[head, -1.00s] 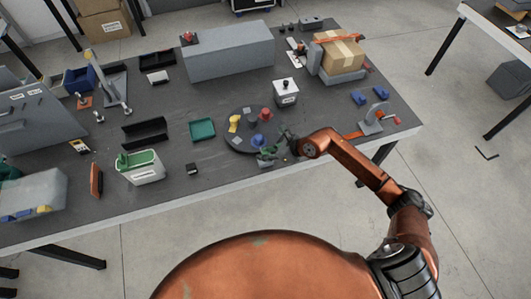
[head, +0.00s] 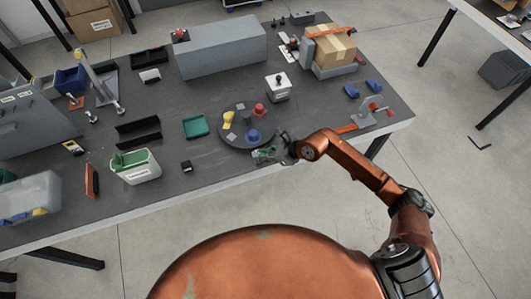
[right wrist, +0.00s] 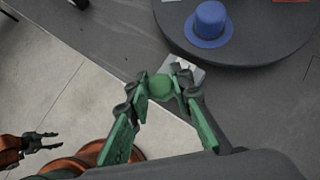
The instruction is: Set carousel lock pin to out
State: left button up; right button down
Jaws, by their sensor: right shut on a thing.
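The carousel (head: 272,133) is a dark round disc near the table's front edge, with small coloured pieces on it. At its near rim, the lock pin's round green knob (right wrist: 161,86) shows in the right wrist view, above a small light grey plate (right wrist: 188,75). My right gripper (head: 268,153) is at this near rim. Its green fingers (right wrist: 158,92) are shut on the knob. The pin's shaft is hidden, so I cannot tell how far out it stands. My left gripper (right wrist: 42,143) shows at the left of the right wrist view, away from the carousel, fingers apart and empty.
A blue hat-shaped piece (right wrist: 209,22) stands on the carousel near the gripper. A white box with a black knob (head: 278,88) stands behind the carousel. A green tray (head: 195,126) lies to its left. Open floor lies beyond the table's front edge.

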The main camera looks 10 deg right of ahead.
jog(key=c, duration=1.8)
grip_release()
jog(key=shift+s, duration=0.25)
jog(key=shift+o, duration=0.2)
jog(key=shift+w, duration=0.1)
jog(key=v, duration=1.2)
